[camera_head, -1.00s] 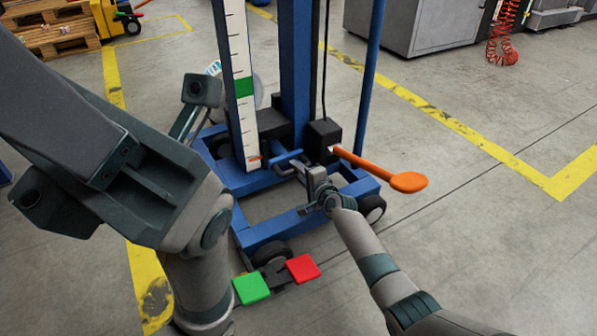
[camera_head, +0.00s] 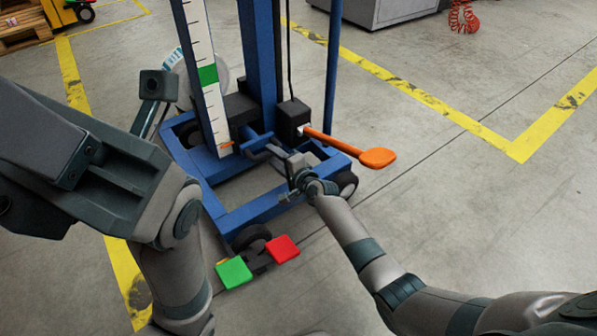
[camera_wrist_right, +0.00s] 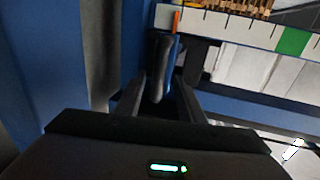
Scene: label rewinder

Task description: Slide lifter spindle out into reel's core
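The blue lifter (camera_head: 262,60) stands ahead of me on its wheeled base. A blue and dark rod, which may be the spindle or its crank, sticks out low on the mast (camera_head: 256,143). My right gripper (camera_head: 281,157) is at this rod's near end. In the right wrist view, a dark rod (camera_wrist_right: 160,65) lies between the spread fingers of my right gripper (camera_wrist_right: 161,80), with apparent gaps beside it. A pale round thing (camera_head: 202,82), perhaps the reel, is mostly hidden behind the mast and my left arm. My left gripper is mostly hidden; its fingertips cannot be made out.
An orange lever (camera_head: 378,158) juts out right of a black box (camera_head: 292,120), close above my right gripper. Green (camera_head: 234,272) and red (camera_head: 283,249) pedals sit at the lifter's near wheel. Open floor lies to the right.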

